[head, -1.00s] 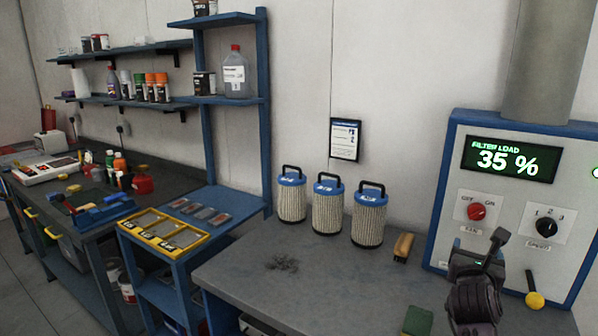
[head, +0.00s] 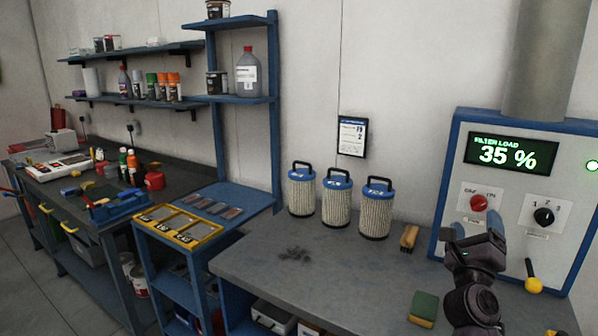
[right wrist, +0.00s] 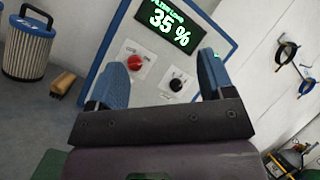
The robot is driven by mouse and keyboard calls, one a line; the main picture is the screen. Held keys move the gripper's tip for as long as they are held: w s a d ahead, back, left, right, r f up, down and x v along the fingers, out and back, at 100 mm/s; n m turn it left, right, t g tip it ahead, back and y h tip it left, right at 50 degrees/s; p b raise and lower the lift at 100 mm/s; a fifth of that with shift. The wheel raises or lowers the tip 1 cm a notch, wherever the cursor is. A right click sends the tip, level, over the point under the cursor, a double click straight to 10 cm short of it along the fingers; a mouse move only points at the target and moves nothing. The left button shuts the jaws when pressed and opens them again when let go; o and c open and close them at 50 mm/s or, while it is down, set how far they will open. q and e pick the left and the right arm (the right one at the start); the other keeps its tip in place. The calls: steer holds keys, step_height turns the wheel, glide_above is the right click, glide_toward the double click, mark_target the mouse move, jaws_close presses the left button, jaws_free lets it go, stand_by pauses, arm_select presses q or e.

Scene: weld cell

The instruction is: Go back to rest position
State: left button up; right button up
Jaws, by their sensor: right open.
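My right gripper (head: 474,228) is in front of the filter control panel (head: 452,130) at the right of the head view. Its two blue fingers (right wrist: 163,80) are spread apart with nothing between them in the right wrist view. The panel shows a green display (head: 509,153) reading 35 %, a red knob (head: 479,202) and a black speed knob (head: 543,216). In the right wrist view the red knob (right wrist: 135,62) and the black knob (right wrist: 176,85) appear between the fingers, beyond them. The fingers look apart from the panel. My left gripper is not in view.
Filter cartridges with blue caps (head: 337,199) stand on the grey bench (head: 330,270). A brush (head: 409,237) and a green-yellow sponge (head: 424,309) lie near my right arm. The left part of the bench is mostly clear.

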steer(key=s+a+f+n+g+y, duration=0.1)
steer(key=s+a+f+n+y, duration=0.2)
steer(key=f+n, duration=0.45)
steer(key=s+a+f+n+g+y, duration=0.1)
steer(key=s+a+f+n+y, duration=0.3)
steer(key=n, duration=0.7)
steer(key=a+f+n+y, duration=0.2)
steer(key=f+n+y, duration=0.3)
steer(key=f+n, duration=0.4)
steer(key=s+d+f+n+g+h+b, duration=0.2)
steer(key=s+f+n+g, duration=0.3)
steer(key=s+f, duration=1.4)
steer(key=s+g, duration=0.2)
steer(key=shift+s+f, duration=0.15)
steer(key=shift+s, duration=0.25)
